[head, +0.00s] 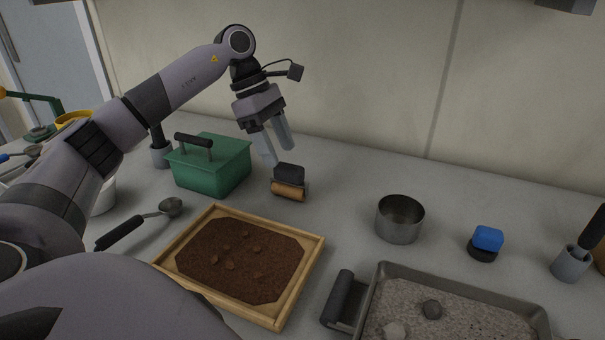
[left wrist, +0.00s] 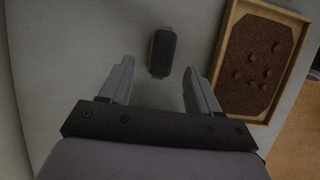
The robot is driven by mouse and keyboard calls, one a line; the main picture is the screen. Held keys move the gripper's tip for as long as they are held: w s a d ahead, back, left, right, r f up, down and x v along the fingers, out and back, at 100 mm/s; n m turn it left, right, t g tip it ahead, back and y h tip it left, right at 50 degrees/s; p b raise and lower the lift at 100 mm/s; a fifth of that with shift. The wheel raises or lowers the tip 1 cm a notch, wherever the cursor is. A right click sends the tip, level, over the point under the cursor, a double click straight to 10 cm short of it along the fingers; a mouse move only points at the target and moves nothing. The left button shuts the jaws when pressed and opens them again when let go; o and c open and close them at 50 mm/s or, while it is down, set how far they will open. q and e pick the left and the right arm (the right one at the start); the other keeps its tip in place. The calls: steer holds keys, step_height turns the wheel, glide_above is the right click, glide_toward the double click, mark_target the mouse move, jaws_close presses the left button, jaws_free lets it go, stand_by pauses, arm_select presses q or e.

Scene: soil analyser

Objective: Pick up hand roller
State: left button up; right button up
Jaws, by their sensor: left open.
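The hand roller (head: 289,191), with a black top and an orange-brown roller below, rests on the grey bench behind the soil tray. In the left wrist view, its dark top (left wrist: 162,53) shows from above, lying between and just beyond the fingertips. My left gripper (head: 281,155) is open and empty, pointing down just above and behind the roller. In the left wrist view, its two fingers (left wrist: 160,67) stand apart on either side of the roller's line, with no contact seen. My right gripper is not seen.
A green lidded box (head: 212,166) stands close left of the roller. A wooden tray of soil (head: 314,254) lies in front. A metal cup (head: 400,220), a blue-topped item (head: 487,239) and a metal gravel tray (head: 470,287) are to the right. The bench between roller and cup is clear.

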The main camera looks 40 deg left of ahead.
mark_target(288, 166)
arm_select(q)
steer(key=x, duration=0.7)
steer(key=shift+d+r, duration=0.1)
steer(key=shift+d, duration=0.3)
jaws_close()
step_height(288, 166, up, 10)
steer(key=shift+r+p, duration=0.1)
steer(key=shift+p, duration=0.25)
steer(key=c, duration=0.5)
jaws_free()
steer(key=shift+c, duration=0.2)
steer(key=c, duration=0.4)
